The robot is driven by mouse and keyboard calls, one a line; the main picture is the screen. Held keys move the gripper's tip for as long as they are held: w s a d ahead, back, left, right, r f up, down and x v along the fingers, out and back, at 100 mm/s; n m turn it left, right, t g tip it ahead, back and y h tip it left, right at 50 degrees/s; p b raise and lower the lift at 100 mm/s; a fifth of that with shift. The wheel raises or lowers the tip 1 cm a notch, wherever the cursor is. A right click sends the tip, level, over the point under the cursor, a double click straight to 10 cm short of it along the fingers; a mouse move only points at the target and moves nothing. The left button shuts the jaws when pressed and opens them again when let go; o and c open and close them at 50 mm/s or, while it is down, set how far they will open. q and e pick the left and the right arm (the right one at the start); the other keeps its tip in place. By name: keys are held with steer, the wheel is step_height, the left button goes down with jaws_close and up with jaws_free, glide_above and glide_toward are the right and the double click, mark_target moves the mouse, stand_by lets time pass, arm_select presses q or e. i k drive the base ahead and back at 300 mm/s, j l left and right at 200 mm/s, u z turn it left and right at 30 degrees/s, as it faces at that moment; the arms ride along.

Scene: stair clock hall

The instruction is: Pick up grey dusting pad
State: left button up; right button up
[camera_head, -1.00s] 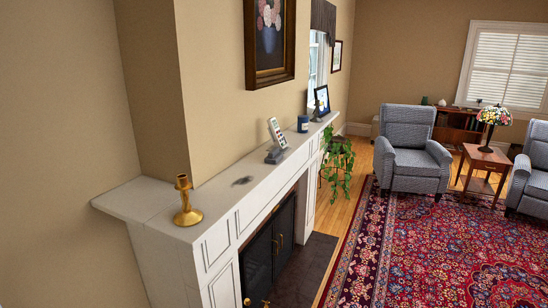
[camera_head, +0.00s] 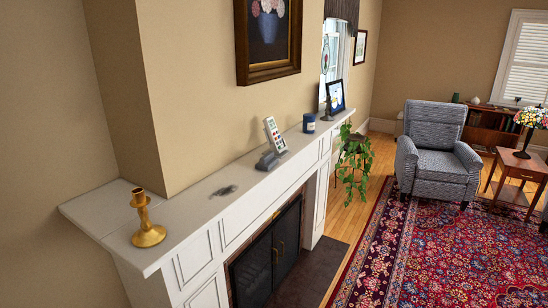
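A small grey block (camera_head: 267,161) sits on the white mantel shelf (camera_head: 205,207), at the foot of a white remote-like device (camera_head: 275,135) that leans upright. It may be the grey dusting pad, but at this size I cannot be sure. A flat dark grey smudge (camera_head: 224,190) lies on the shelf between the block and the brass candlestick (camera_head: 148,220); it looks like a patch of dust. Neither of my grippers is in view.
A blue jar (camera_head: 309,123) and a framed tablet-like picture (camera_head: 335,97) stand further along the shelf. A dark fireplace (camera_head: 266,257) is below. A leafy plant (camera_head: 352,165) stands past the mantel. The red rug (camera_head: 430,250) is clear in front of the grey armchair (camera_head: 437,153).

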mark_target(265, 163)
steer(key=i+l, duration=0.25)
steer(key=i+l+u, duration=0.1)
steer(key=l, duration=0.3)
steer(key=i+l, duration=0.3)
steer(key=i+l+u, duration=0.05)
